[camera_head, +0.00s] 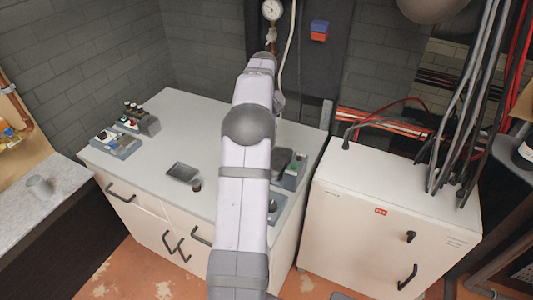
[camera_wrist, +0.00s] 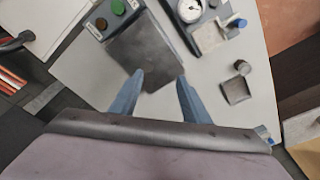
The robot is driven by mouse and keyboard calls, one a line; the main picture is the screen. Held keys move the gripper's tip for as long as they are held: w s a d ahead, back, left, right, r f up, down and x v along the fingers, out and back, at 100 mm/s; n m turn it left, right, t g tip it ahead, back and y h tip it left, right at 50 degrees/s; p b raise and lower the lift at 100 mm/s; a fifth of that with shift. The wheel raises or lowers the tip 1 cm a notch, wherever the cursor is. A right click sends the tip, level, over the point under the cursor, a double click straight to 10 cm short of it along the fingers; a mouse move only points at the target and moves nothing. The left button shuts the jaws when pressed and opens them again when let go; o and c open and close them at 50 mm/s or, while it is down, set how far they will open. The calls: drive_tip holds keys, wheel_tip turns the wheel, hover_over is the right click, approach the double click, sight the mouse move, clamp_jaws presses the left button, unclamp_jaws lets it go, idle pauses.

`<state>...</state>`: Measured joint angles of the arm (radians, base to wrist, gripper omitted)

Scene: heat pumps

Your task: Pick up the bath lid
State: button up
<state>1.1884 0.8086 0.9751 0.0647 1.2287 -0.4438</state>
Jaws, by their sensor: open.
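A dark, flat, square piece (camera_wrist: 145,50) lies just beyond the fingertips, against a unit with a green and a brown knob (camera_wrist: 117,10). A smaller dark square plate (camera_wrist: 237,91) lies on the counter to the right; it also shows in the head view (camera_head: 183,172). I cannot tell for certain which dark piece is the bath lid. In the head view my arm hides the gripper and part of the knobbed unit (camera_head: 293,166).
A small dark cup (camera_wrist: 242,67) stands beside the smaller plate. A gauge unit (camera_wrist: 196,14) is close to the fingers' right. Control boxes (camera_head: 142,122) stand at the counter's (camera_head: 165,105) back left. A white cabinet (camera_head: 390,220) with cables stands to the right.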

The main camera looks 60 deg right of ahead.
sight(280, 155)
drive_tip(key=shift+s+d+f+p, duration=0.15)
drive_tip(key=shift+d+f+p, duration=0.4)
drive_tip(key=shift+f, duration=0.65)
drive_tip(key=shift+s+d+f+p, duration=0.2)
drive_tip(key=shift+d+f+p, duration=0.15)
drive_tip(key=shift+f+p, duration=0.6)
drive_tip(key=shift+s+d+f+p, duration=0.15)
drive_tip(key=shift+d+f+p, duration=0.3)
drive_tip(key=shift+f, duration=0.95)
drive_tip(key=shift+c, duration=0.4)
clamp_jaws()
